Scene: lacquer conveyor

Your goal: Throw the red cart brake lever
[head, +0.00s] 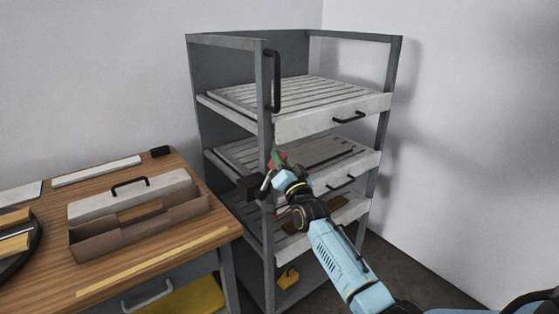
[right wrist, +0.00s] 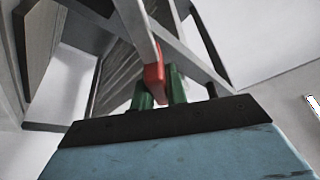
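The red cart brake lever shows as a red grip (right wrist: 154,76) at the end of a pale bar in the right wrist view. In the head view it is a small red patch (head: 282,156) at the front post of the grey shelf cart (head: 264,110). The lever's pivot is hard to make out. My left gripper is in neither view.
A yellow part (head: 288,278) sits low in the cart. Floor is free at right.

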